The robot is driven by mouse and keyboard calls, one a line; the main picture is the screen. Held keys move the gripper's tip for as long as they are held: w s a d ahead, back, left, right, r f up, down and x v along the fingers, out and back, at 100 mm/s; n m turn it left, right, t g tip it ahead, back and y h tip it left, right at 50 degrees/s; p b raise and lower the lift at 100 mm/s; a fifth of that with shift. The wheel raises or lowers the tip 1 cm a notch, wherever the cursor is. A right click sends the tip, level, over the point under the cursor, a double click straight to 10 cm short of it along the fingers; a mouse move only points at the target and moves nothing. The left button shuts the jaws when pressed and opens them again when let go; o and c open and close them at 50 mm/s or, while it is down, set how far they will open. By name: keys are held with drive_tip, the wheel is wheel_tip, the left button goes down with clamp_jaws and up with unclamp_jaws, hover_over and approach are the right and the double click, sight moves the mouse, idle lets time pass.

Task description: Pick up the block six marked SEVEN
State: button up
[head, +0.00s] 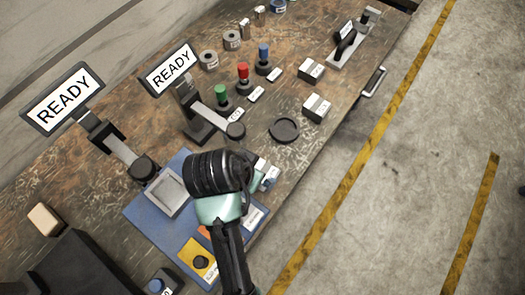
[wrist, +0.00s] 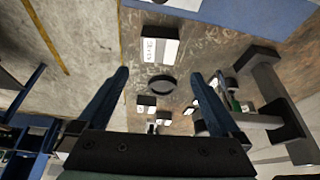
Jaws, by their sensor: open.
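A grey block with a white label (wrist: 159,45) lies on the table in the wrist view, between the blue mat and the round dark dish. Its label is sideways and too small to read surely; it may say SEVEN. In the head view my arm partly hides this block (head: 262,164). My gripper (wrist: 159,73) is open and empty, its two blue fingers apart. The block shows beyond the fingertips, between their lines, and is not held. Two similar grey blocks (head: 311,70) (head: 316,108) stand farther back near the table's right edge.
The round dark dish (head: 285,129) lies near the block. The blue mat (head: 140,211) holds a grey tray (head: 171,192) and a yellow plate. Green, red and blue knobs (head: 243,76) and READY signs (head: 63,98) stand to the left and back. Dark stands (wrist: 280,115) show right in the wrist view.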

hover_over(272, 172)
drive_tip(key=s+a, duration=0.2)
drive_tip(key=a, duration=0.1)
wheel_tip(272, 172, down, 6)
drive_tip(key=shift+s+f, duration=0.1)
drive_tip(key=shift+x, duration=3)
drive_tip(key=shift+c, duration=0.2)
clamp_jaws()
drive_tip(key=shift+a, duration=0.1)
